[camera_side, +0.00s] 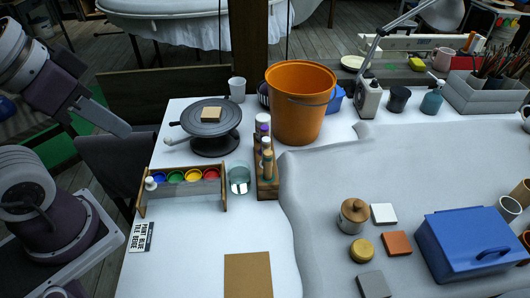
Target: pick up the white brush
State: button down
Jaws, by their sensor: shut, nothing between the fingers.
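My gripper (122,130) is at the left, at the end of my arm, above the table's left edge. It is shut and empty, apart from everything on the table. I cannot tell for certain which thing is the white brush. A small white-headed item (150,184) stands at the left end of the paint holder (187,192), to the lower right of my gripper. Another white-topped item (263,119) is at the far end of the wooden rack (268,186), among purple-topped and pale ones. Their lower parts are hidden or too small to tell.
A banding wheel (209,143) with a tan block stands behind the paint holder. A glass jar (239,178) stands between holder and rack. An orange bucket (299,105) is behind the rack. A blue box (474,244) is at right.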

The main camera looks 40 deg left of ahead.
jog(key=c, duration=1.2)
grip_release()
jog(key=shift+o, duration=0.2)
jog(key=m+g, duration=0.5)
jog(key=m, duration=1.1)
send_over(266, 138)
jog(key=s, duration=0.1)
notch_tip(266, 138, down, 17)
jog(key=shift+r, duration=0.1)
jog(key=f+m, duration=0.1)
jog(key=f, duration=0.1)
jog(key=w+f+m, duration=0.1)
jog(key=f, duration=0.1)
jog(key=shift+w+f+g, duration=0.1)
jog(key=shift+f+g, duration=0.15)
jog(key=shift+g, duration=0.05)
jog(key=f, duration=0.7)
jog(key=shift+s+d, duration=0.2)
jog(key=shift+s, duration=0.05)
